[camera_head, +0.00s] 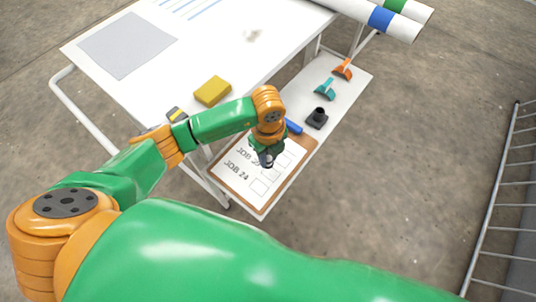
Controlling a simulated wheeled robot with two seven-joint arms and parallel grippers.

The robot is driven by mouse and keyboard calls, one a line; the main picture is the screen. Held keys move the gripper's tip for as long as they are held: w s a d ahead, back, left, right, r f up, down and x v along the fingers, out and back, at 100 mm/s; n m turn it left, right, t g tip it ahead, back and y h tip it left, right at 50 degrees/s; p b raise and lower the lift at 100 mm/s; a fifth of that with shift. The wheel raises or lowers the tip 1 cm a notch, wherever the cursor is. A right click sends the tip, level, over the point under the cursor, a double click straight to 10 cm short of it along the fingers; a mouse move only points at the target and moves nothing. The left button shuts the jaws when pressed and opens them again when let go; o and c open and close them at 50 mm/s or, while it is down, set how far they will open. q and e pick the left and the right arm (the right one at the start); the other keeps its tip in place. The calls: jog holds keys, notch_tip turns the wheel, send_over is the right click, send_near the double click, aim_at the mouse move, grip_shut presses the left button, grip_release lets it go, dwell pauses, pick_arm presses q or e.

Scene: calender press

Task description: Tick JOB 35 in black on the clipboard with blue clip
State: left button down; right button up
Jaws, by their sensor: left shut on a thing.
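The clipboard (262,212) lies on the white side shelf, with a brown board, a white sheet and a blue clip (293,126) at its far edge. The sheet has printed job lines with empty-looking square boxes (258,187) beside them. The nearest line reads JOB 24; the line above is partly legible, and lines farther up are hidden by my arm. My left gripper (267,158) is over the middle of the sheet, shut on a small dark thing, probably a black marker, mostly hidden. I cannot tell whether its tip touches the paper. My right gripper is not in view.
A black holder (317,117), a teal piece (325,89) and an orange piece (343,69) stand farther along the shelf. A yellow block (212,91) and a grey sheet (127,45) lie on the white table. A metal rail fence (493,210) stands at right.

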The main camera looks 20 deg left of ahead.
pick_arm(q)
jog(key=shift+f+b, duration=0.5)
jog(key=shift+f, duration=0.15)
dwell(0.5)
jog(key=shift+s, duration=0.1)
dwell(0.6)
jog(key=shift+s+d+r+p, duration=0.1)
jog(key=shift+s+d+p, duration=0.15)
jog(key=shift+s+p, duration=0.25)
jog(key=shift+w+d, duration=0.1)
jog(key=shift+d, duration=0.05)
dwell(0.5)
jog(key=shift+w+d, duration=0.15)
jog(key=shift+d, duration=0.2)
dwell(1.1)
